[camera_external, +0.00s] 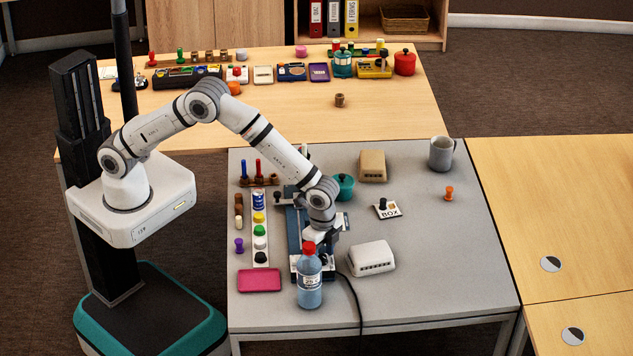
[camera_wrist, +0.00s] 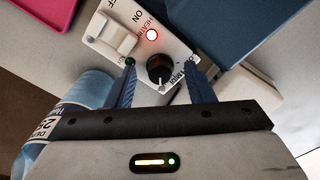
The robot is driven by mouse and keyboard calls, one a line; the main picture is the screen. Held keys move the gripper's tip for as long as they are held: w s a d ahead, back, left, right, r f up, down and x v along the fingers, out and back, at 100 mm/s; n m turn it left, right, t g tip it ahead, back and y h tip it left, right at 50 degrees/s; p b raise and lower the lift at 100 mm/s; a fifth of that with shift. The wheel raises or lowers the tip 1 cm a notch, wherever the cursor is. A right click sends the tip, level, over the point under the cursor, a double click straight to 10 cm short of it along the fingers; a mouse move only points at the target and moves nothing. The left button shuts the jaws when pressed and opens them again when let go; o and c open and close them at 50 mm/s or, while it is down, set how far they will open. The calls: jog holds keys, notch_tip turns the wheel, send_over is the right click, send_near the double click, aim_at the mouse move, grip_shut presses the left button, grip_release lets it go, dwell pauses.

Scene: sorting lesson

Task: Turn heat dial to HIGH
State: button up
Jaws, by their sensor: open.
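In the wrist view a white control panel (camera_wrist: 185,50) carries a round black dial (camera_wrist: 158,66) with a pale pointer mark at its lower edge. Lettering beside the dial is only partly readable. My gripper (camera_wrist: 160,66) is open, with one blue finger on each side of the dial and visible gaps between. In the external view my gripper (camera_external: 316,240) is low over the blue apparatus (camera_external: 294,222); the bottle and wrist hide the dial there.
A blue bottle with a red cap (camera_external: 309,282) stands close in front of my gripper and shows at left in the wrist view (camera_wrist: 88,98). A magenta tray (camera_external: 259,280) lies left, a white box (camera_external: 371,258) right. A black cable (camera_external: 354,293) runs off the front edge.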

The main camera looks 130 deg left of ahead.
aim_at(321, 257)
notch_tip(321, 257, up, 9)
jog(key=shift+d+f+b, duration=0.15)
jog(key=shift+f+b, duration=0.05)
jog(key=shift+b, duration=0.15)
jog(key=s+d+r+t, duration=0.1)
jog(key=s+d+r, duration=1.2)
jog(key=s, duration=0.2)
jog(key=shift+s+d+r+p, duration=0.2)
jog(key=shift+s+d+p, duration=0.1)
jog(key=shift+s, duration=0.1)
